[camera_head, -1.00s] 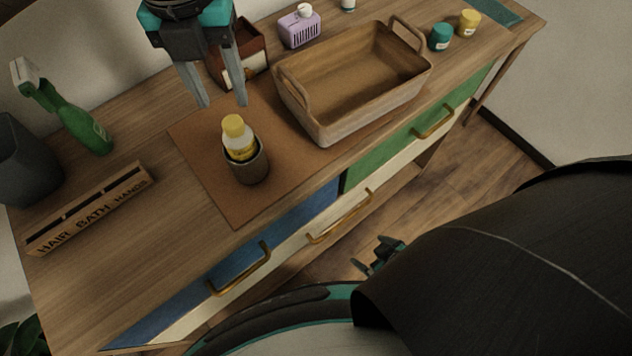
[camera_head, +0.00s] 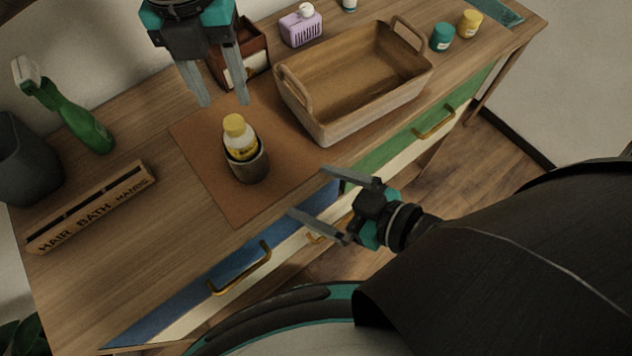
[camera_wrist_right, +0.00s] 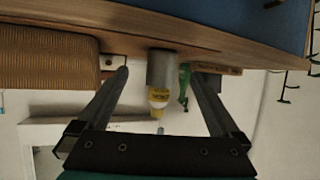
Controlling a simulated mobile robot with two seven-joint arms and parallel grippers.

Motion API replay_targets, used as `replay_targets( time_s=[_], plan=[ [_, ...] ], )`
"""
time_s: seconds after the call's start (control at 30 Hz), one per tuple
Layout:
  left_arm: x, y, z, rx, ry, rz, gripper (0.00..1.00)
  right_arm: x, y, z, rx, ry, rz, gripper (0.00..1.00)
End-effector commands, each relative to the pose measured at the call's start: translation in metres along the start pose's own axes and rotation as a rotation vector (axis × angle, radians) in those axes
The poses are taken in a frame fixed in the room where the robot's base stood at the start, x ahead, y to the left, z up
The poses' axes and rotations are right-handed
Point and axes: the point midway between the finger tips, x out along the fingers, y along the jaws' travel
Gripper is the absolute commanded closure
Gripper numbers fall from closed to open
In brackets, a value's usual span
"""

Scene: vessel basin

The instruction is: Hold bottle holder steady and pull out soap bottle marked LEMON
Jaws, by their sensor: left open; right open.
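The soap bottle (camera_head: 238,138) has a yellow cap and a yellow label; its lettering is too small to read in the head view. It stands in the round grey bottle holder (camera_head: 250,168) on a brown mat (camera_head: 208,178). My left gripper (camera_head: 228,104) is open and empty, above and behind the bottle. My right gripper (camera_head: 306,190) is open and empty at the dresser's front edge, to the right of the holder and apart from it. In the right wrist view, the holder (camera_wrist_right: 161,70) and bottle (camera_wrist_right: 159,97) appear upside down between the open fingers.
A wooden basket (camera_head: 322,122) stands right of the holder and a dark brown box (camera_head: 240,68) behind. A lettered wooden tray (camera_head: 92,208) and a green spray bottle (camera_head: 88,130) are on the left. Drawer handles (camera_head: 240,270) protrude from the dresser front (camera_head: 190,298).

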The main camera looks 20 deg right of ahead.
Motion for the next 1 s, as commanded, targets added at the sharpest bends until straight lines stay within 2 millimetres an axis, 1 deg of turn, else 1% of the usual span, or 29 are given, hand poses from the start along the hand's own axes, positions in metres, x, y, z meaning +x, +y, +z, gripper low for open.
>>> replay_targets(
  time_s=[0.03,0.17,0.33,0.47,0.57,0.77,1.0],
  plan=[
    [0.000,0.000,0.000,0.000,0.000,0.000,0.50,-0.002,-0.002,-0.009,-0.001,0.016,-0.007,0.00],
    [0.000,0.000,0.000,0.000,0.000,0.000,0.50,-0.005,-0.004,-0.021,0.002,0.038,-0.017,0.00],
    [0.000,0.000,0.000,0.000,0.000,0.000,0.50,-0.003,-0.004,-0.023,0.003,0.042,-0.018,0.00],
    [0.000,0.000,0.000,0.000,0.000,0.000,0.50,0.004,-0.003,-0.023,0.003,0.042,-0.016,0.00],
    [0.000,0.000,0.000,0.000,0.000,0.000,0.50,0.015,-0.004,-0.024,0.004,0.044,-0.015,0.00],
    [0.000,0.000,0.000,0.000,0.000,0.000,0.50,0.044,-0.004,-0.025,0.004,0.045,-0.015,0.00],
    [0.000,0.000,0.000,0.000,0.000,0.000,0.50,0.084,-0.005,-0.027,0.004,0.043,-0.015,0.00]
  ],
)
